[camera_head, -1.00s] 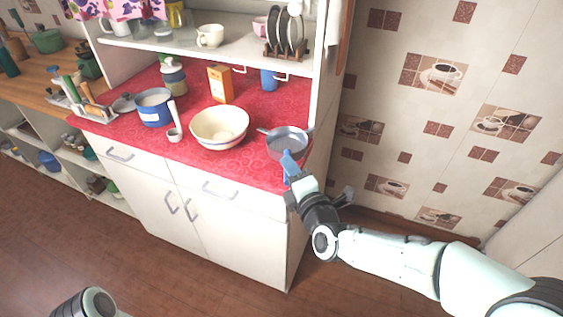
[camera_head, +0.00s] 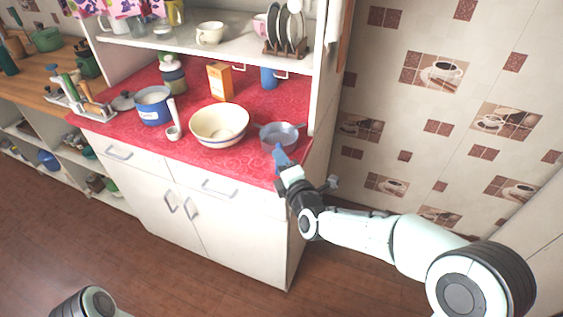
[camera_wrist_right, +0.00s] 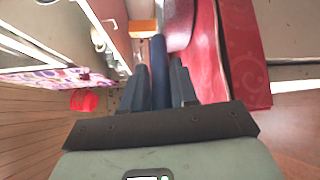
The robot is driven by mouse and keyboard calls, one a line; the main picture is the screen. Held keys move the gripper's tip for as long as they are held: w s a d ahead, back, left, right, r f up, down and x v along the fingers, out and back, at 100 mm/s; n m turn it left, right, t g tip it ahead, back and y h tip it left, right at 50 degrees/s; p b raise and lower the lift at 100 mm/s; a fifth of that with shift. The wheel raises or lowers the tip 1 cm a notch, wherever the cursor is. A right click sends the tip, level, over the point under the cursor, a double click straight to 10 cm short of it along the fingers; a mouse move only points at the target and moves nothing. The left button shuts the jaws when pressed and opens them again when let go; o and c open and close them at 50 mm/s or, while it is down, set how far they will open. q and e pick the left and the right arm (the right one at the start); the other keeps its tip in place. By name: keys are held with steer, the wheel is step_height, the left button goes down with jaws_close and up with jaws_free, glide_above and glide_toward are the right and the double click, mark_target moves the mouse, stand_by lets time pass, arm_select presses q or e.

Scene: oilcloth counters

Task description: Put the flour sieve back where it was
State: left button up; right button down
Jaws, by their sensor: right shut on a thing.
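The flour sieve (camera_head: 284,136) is a round, greyish, see-through bowl with small side lugs and a blue handle (camera_head: 280,155). It is over the right front part of the red counter, close right of the cream bowl. I cannot tell whether it touches the cloth. My right gripper (camera_head: 287,169) is shut on the handle at the counter's front edge. The right wrist view shows the dark blue handle (camera_wrist_right: 159,72) between the two dark fingers (camera_wrist_right: 158,88). My left gripper is out of view; only part of that arm shows at the bottom left.
An upright panel (camera_head: 327,70) bounds the right side.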

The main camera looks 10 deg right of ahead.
steer(key=shift+f, duration=0.2)
steer(key=c, duration=0.9)
jaws_free()
steer(key=shift+o, duration=0.2)
